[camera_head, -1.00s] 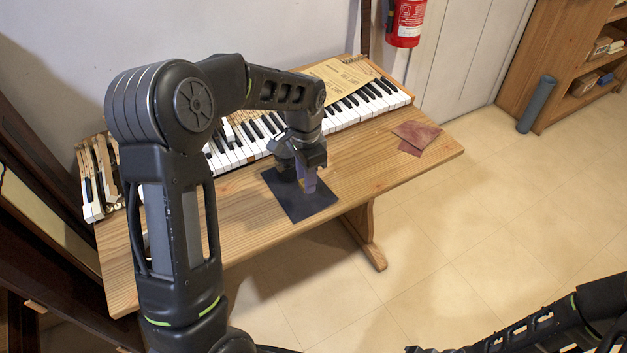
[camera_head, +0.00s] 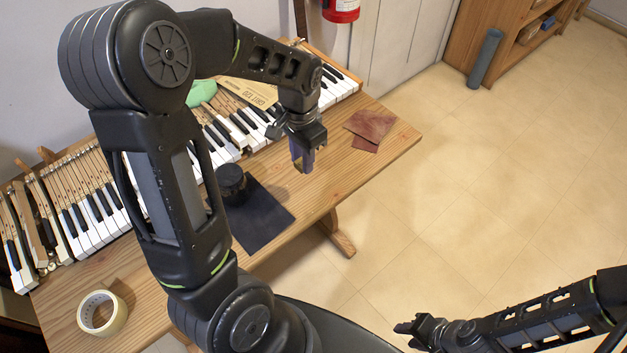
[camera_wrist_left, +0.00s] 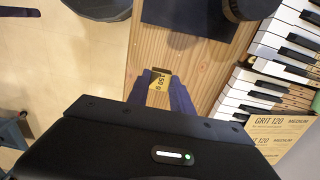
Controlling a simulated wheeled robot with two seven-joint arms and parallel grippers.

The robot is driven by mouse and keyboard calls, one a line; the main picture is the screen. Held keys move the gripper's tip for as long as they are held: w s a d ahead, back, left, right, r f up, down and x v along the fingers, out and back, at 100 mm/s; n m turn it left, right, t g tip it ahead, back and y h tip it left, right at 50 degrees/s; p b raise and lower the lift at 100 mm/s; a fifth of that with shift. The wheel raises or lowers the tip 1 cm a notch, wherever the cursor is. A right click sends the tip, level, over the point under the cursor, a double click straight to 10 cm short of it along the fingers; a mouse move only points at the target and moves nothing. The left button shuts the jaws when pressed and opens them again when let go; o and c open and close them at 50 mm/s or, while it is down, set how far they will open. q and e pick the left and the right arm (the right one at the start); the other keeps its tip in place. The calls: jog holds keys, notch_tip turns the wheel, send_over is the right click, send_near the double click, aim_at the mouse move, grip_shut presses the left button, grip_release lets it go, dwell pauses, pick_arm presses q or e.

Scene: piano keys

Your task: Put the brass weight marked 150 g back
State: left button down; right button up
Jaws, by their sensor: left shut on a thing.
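My left gripper (camera_head: 303,163) is shut on the brass weight (camera_wrist_left: 160,82), which shows as a small yellow block marked 150 g between the fingertips in the left wrist view. In the head view the fingers hide the weight. The gripper is over the bare wood of the table, to the right of the dark mat (camera_head: 265,222). I cannot tell whether the weight touches the wood. My right gripper (camera_head: 412,332) is at the lower right, away from the table, and its fingers are too small to read.
A dark round jar (camera_head: 231,180) stands on the mat. Piano keys (camera_head: 95,215) line the back, with a sandpaper sheet (camera_head: 250,92) on them. Reddish sheets (camera_head: 370,127) lie at the table's right, a tape roll (camera_head: 102,313) at the left. Bare wood lies around the gripper.

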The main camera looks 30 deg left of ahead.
pick_arm(q)
send_over(304, 190)
jog(key=shift+s+f+p, duration=0.1)
jog(key=shift+f+p, duration=0.25)
jog(key=shift+f, duration=2.55)
jog(key=shift+f+p, duration=0.3)
jog(key=shift+f, duration=1.8)
jog(key=shift+f, duration=0.15)
jog(key=c, duration=1.1)
grip_release()
notch_tip(304, 190, up, 12)
jog(key=shift+r+b, duration=0.2)
jog(key=shift+b, duration=0.3)
